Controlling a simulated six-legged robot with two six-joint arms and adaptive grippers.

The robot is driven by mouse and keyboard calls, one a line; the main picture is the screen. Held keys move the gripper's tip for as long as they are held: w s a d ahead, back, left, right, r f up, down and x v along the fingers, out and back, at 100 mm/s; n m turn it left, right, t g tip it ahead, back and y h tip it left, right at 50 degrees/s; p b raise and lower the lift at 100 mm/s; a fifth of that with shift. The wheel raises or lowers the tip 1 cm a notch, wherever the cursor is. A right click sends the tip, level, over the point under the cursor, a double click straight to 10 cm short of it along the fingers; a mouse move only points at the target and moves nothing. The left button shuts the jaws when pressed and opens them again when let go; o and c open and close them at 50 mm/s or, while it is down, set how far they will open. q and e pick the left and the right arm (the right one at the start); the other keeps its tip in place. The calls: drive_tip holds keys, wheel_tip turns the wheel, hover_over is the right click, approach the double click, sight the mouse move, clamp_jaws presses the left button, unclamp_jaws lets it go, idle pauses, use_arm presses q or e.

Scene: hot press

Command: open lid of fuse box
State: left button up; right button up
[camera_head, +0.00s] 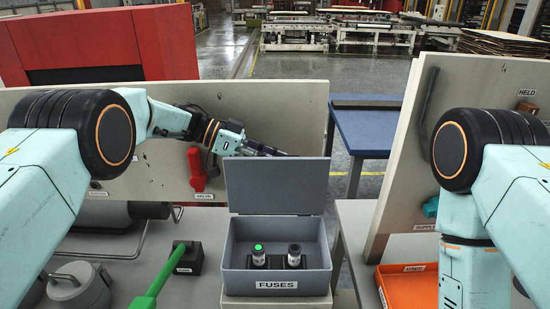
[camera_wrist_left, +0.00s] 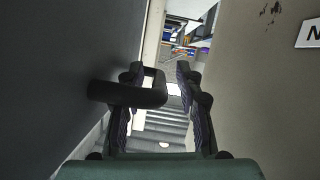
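The grey fuse box (camera_head: 276,283), labelled FUSES, stands open in the middle of the head view. Its lid (camera_head: 275,187) is raised about upright at the back. Inside are a fuse with a green top (camera_head: 258,255) and a dark-topped one (camera_head: 294,255). My left gripper (camera_head: 272,151) reaches in from the left behind the lid's top edge, which partly hides it. In the left wrist view its fingers (camera_wrist_left: 158,100) are apart, with a dark handle (camera_wrist_left: 130,94) from the dark panel at left crossing the left finger; whether they touch is unclear. My right gripper is out of view.
A red valve handle (camera_head: 196,170) is on the upright panel left of the lid. A green lever (camera_head: 160,278) stands front left of the box. An orange tray (camera_head: 412,289) lies at right, below another panel (camera_head: 480,90). A blue table (camera_head: 365,128) stands behind.

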use_arm(q)
drive_tip(key=v, duration=1.1)
drive_tip(key=shift+a+r, duration=0.15)
drive_tip(key=shift+a, duration=0.2)
drive_tip(key=shift+r, duration=0.1)
